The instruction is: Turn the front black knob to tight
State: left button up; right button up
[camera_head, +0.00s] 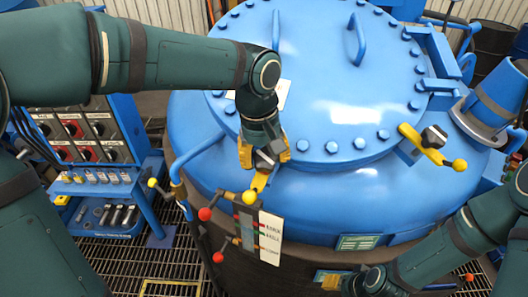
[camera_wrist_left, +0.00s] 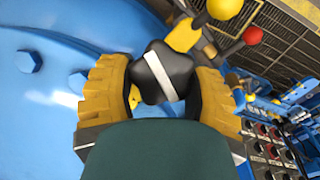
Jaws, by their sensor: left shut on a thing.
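The front black knob (camera_head: 265,158) sits on a yellow clamp bar at the near edge of the blue furnace lid. In the left wrist view the knob (camera_wrist_left: 162,72) is black and lobed with a white stripe across its top. My left gripper (camera_head: 263,150) has one yellow finger on each side of the knob and is shut on it. In the left wrist view my left gripper (camera_wrist_left: 163,95) fills the lower middle, and its palm hides part of the clamp. My right gripper (camera_head: 340,283) is low at the bottom right, away from the knob; its jaws are too small to judge.
Another black knob (camera_head: 433,137) on a yellow bar is at the lid's right side. Red-balled levers (camera_head: 205,214) and a white label (camera_head: 270,237) are just below the front clamp. A blue control panel and tool rack (camera_head: 112,190) stand at the left.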

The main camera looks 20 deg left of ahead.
pick_arm(q)
jog(key=m, duration=0.1)
jog(key=m+y+p, duration=0.1)
jog(key=shift+d+r+m, duration=0.1)
jog(key=shift+r+m, duration=0.1)
jog(key=shift+m, duration=0.1)
jog(key=m+y+p, duration=0.1)
jog(key=m, duration=0.2)
jog(key=shift+d, duration=0.15)
jog(key=m+y+p, duration=0.1)
jog(key=m, duration=0.2)
jog(key=shift+d+f+m, duration=0.1)
jog(key=shift+m, duration=0.2)
jog(key=shift+d+m+t+y, duration=0.15)
jog(key=shift+m+y, duration=0.25)
jog(key=shift+m, duration=0.55)
jog(key=shift+a+m+t+y, duration=0.15)
jog(key=shift+m+y, duration=0.25)
jog(key=shift+m, duration=0.55)
jog(key=shift+d+f, duration=0.1)
jog(key=o, duration=1.2)
